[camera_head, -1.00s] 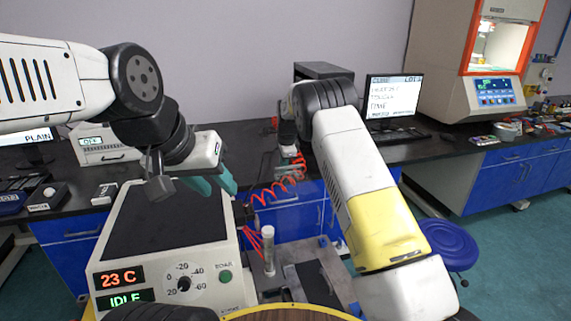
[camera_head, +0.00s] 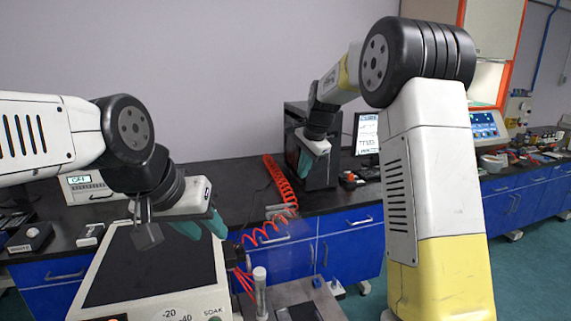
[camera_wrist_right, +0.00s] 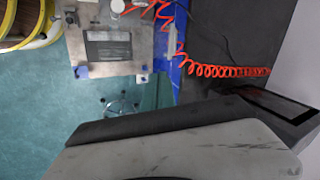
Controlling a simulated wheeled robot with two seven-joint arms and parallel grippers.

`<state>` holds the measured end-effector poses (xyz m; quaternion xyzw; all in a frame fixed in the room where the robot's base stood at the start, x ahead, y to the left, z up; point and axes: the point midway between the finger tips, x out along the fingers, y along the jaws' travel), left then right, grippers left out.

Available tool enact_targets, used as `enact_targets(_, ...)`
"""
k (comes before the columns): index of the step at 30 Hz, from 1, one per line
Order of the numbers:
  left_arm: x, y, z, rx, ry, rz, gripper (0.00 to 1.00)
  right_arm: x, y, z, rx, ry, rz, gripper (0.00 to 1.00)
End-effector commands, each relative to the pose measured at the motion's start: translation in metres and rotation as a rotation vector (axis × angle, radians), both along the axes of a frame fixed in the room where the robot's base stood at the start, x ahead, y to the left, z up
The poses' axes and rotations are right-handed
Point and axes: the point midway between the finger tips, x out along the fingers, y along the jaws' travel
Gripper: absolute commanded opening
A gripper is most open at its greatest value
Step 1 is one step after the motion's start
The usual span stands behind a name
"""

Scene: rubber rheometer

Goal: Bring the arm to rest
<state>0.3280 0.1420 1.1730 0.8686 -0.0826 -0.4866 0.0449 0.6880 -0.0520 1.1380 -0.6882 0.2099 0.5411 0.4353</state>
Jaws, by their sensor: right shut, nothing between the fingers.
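My right arm is raised at the right of the head view, elbow high and forearm reaching back left. My right gripper (camera_head: 304,166) points down above the back bench, its teal fingers shut and empty, in front of a dark box-shaped unit. Its fingers do not show in the right wrist view, where a grey and black body fills the bottom. My left gripper (camera_head: 211,236) hangs at the left, its teal fingers apart and empty, above the right edge of the white instrument with a black top (camera_head: 150,268).
The dark unit (camera_head: 325,172) and a monitor (camera_head: 366,131) stand on the back bench near my right gripper. A coiled red hose (camera_head: 278,180) hangs by the bench edge; it also shows in the right wrist view (camera_wrist_right: 225,71). A clear upright tube (camera_head: 261,290) stands below.

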Motion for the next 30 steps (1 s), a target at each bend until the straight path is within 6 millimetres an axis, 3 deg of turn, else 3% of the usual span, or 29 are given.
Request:
enact_targets(1, 0.000, 0.000, 0.000, 0.000, 0.000, 0.000, 0.36, -0.021, -0.013, 0.018, 0.000, -0.022, 0.042, 0.00)
enact_targets(6, 0.000, 0.000, 0.000, 0.000, 0.000, 0.000, 0.36, -0.093, -0.043, 0.055, -0.035, -0.099, 0.225, 0.00)
enact_targets(12, 0.000, 0.000, 0.000, 0.000, 0.000, 0.000, 0.36, -0.185, -0.068, 0.076, -0.117, -0.204, 0.447, 0.00)
enact_targets(16, 0.000, 0.000, 0.000, 0.000, 0.000, 0.000, 0.36, -0.245, -0.079, 0.074, -0.195, -0.270, 0.591, 0.00)
enact_targets(21, 0.000, 0.000, 0.000, 0.000, 0.000, 0.000, 0.36, -0.312, -0.086, 0.059, -0.311, -0.338, 0.759, 0.00)
enact_targets(25, 0.000, 0.000, 0.000, 0.000, 0.000, 0.000, 0.36, -0.343, -0.089, 0.044, -0.379, -0.366, 0.844, 0.00)
enact_targets(30, 0.000, 0.000, 0.000, 0.000, 0.000, 0.000, 0.36, -0.359, -0.090, 0.035, -0.420, -0.378, 0.893, 0.00)
